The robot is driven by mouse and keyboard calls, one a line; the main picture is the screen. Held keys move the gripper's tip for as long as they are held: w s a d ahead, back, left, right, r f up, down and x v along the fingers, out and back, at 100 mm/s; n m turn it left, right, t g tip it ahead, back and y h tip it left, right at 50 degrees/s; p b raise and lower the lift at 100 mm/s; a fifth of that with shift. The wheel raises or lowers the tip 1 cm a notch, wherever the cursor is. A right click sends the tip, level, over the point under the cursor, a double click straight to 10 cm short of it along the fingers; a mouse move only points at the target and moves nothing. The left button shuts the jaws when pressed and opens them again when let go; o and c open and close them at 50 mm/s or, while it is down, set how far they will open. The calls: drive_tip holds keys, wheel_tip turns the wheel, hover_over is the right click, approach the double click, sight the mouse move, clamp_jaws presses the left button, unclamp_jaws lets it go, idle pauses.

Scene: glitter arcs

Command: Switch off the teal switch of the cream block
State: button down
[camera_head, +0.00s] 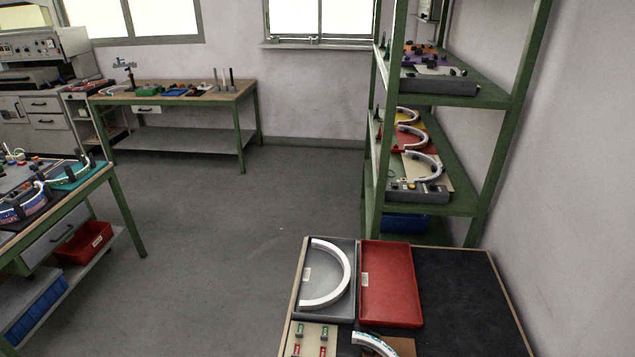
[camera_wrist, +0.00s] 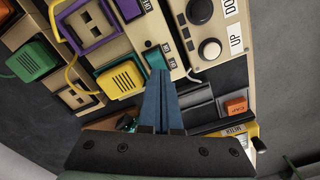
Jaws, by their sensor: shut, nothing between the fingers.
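My gripper (camera_wrist: 161,85) shows in the wrist view with its two blue fingers together, shut and empty. The fingertips lie at or just in front of a teal switch (camera_wrist: 155,59) on a cream block (camera_wrist: 164,33). White labels stand beside the switch; their words are partly unreadable. The fingers hide part of the switch, so I cannot tell whether they touch it or which way it is set. In the head view my gripper is not visible. A cream panel (camera_head: 311,341) with green and red switches lies low there; I cannot tell whether it is the same block.
In the wrist view, a panel with round knobs (camera_wrist: 210,48) is at right, an orange button (camera_wrist: 237,106) lower right, and a yellow unit (camera_wrist: 121,79) at left. In the head view, a grey tray (camera_head: 340,312) and a red tray (camera_head: 388,285) occupy the table; its right side is clear.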

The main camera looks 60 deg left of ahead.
wheel_tip(320, 180, up, 6)
drive_tip(key=p, duration=0.5)
drive_tip(key=shift+f, duration=0.1)
idle(0.4)
